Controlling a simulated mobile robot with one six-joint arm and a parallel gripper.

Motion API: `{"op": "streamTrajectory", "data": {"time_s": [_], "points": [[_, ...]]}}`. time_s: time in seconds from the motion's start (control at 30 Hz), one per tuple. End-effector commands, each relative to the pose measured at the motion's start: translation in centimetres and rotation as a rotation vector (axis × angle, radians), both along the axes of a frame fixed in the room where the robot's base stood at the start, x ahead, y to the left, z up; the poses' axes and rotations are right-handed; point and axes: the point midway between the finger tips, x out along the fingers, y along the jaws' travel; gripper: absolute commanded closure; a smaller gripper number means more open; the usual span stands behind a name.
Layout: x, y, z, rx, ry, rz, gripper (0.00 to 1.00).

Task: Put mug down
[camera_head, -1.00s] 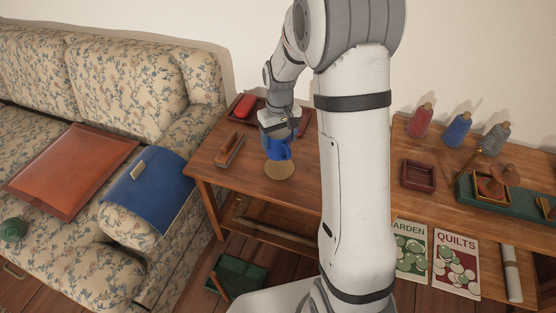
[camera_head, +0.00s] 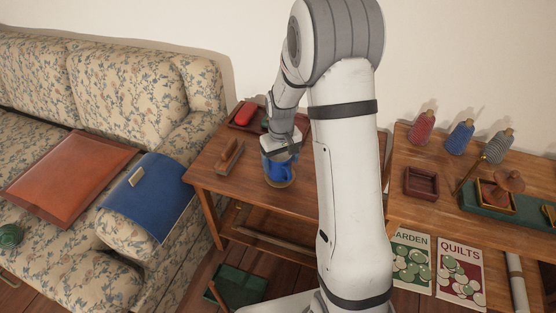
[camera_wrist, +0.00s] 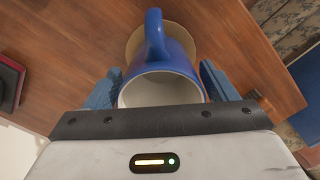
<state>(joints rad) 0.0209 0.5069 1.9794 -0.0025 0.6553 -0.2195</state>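The blue mug (camera_head: 277,172) has a white inside and is over the round tan coaster (camera_head: 291,183) on the left wooden table. In the wrist view the mug (camera_wrist: 172,60) shows its open mouth toward me and its handle at the top; the coaster (camera_wrist: 133,47) shows behind it. My gripper (camera_head: 279,157) is at the mug from above. In the wrist view, my gripper's fingers (camera_wrist: 160,80) lie close against both sides of the mug. I cannot tell whether the mug's base touches the coaster.
A wooden tool (camera_head: 230,155) lies left of the mug. A dark red tray (camera_head: 240,125) with a red object (camera_head: 246,114) stands behind it. A floral sofa (camera_head: 120,85) is at the left. The right table holds spools, a small red tray (camera_head: 421,182) and a green tray (camera_head: 482,200).

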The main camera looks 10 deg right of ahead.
Motion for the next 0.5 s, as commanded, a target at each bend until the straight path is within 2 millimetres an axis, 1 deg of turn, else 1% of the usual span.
{"op": "streamTrajectory", "data": {"time_s": [0.03, 0.13, 0.17, 0.37, 0.5], "points": [[-0.01, -0.01, 0.02, 0.000, 0.000, 0.000, 0.17], [-0.01, -0.02, 0.02, 0.000, 0.000, 0.000, 0.09], [0.00, -0.03, 0.02, 0.000, 0.000, -0.001, 0.07], [0.00, -0.05, 0.07, 0.000, 0.000, -0.001, 0.07], [0.02, -0.06, 0.97, 0.000, -0.001, -0.001, 0.07]]}}
